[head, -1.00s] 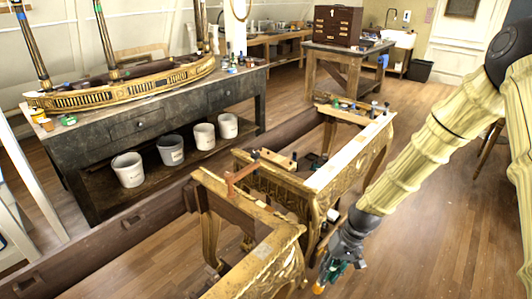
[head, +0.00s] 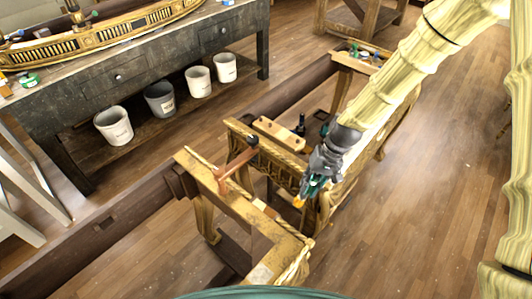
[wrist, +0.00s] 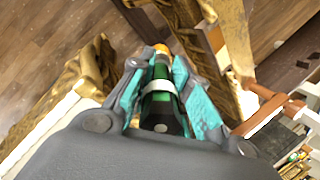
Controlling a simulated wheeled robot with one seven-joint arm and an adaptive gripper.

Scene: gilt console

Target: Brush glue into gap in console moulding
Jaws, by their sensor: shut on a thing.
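My gripper (head: 311,190) has teal finger pads and is shut on a dark green tool (wrist: 158,103) with a white band and an orange tip (head: 299,202). The tool points away from the wrist, tip downward in the head view. The gilt console (head: 232,207) stands below and left of the gripper, its carved frame in sections. The orange tip appears close to the carved gilt moulding (head: 286,177); I cannot tell whether it touches. The gap in the moulding cannot be made out clearly. In the wrist view, gilt carving (wrist: 72,82) lies on the left of the tool.
A reddish-brown clamp (head: 236,168) sits on the console, with a wooden block (head: 279,134) behind it. A dark workbench (head: 140,92) with several buckets stands at the left. The wooden floor (head: 410,220) is clear at the right.

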